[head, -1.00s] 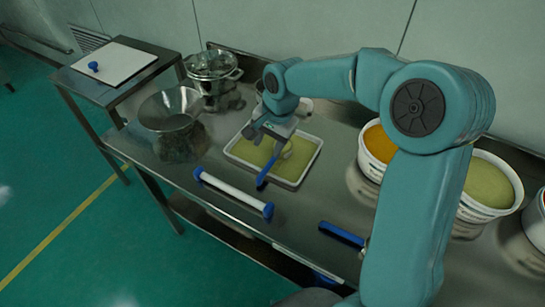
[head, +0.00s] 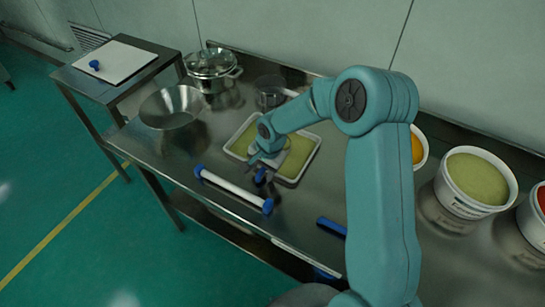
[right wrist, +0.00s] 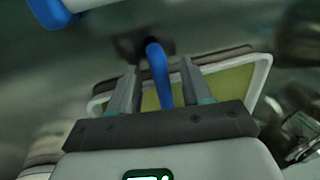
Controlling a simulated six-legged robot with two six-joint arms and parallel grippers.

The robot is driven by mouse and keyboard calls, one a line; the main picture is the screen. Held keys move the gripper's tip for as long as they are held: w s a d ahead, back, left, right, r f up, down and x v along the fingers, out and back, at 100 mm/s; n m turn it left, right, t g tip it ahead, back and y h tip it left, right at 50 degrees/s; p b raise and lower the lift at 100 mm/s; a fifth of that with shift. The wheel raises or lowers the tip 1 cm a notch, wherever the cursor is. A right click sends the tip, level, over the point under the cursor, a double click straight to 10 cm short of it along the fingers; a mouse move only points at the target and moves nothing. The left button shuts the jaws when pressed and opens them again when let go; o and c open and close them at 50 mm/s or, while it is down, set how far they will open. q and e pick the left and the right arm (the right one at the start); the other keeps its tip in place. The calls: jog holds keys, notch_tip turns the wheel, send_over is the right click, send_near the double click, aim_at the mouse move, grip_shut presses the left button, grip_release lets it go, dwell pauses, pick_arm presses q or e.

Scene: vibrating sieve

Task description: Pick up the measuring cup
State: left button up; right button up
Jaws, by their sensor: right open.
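A blue handle (head: 261,176) sticks out over the near edge of a white-rimmed tray (head: 300,176) of yellow-green contents; the arm hides its other end. I cannot tell whether this is the measuring cup. A clear cup-like vessel (head: 270,90) stands behind the tray. My right gripper (head: 264,158) is over the tray, pointing down at the handle. In the right wrist view the open fingers (right wrist: 158,84) stand on either side of the blue handle (right wrist: 157,66), with gaps to it. My left gripper is not in view.
A white roller with blue ends (head: 235,190) lies in front of the tray. A steel bowl (head: 170,107) and a lidded pot (head: 212,70) stand left. Tubs, one a white bucket (head: 470,188), stand right. A blue-handled thing (head: 331,227) lies near the front edge.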

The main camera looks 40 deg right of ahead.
jog(key=shift+w+d, duration=0.1)
grip_shut()
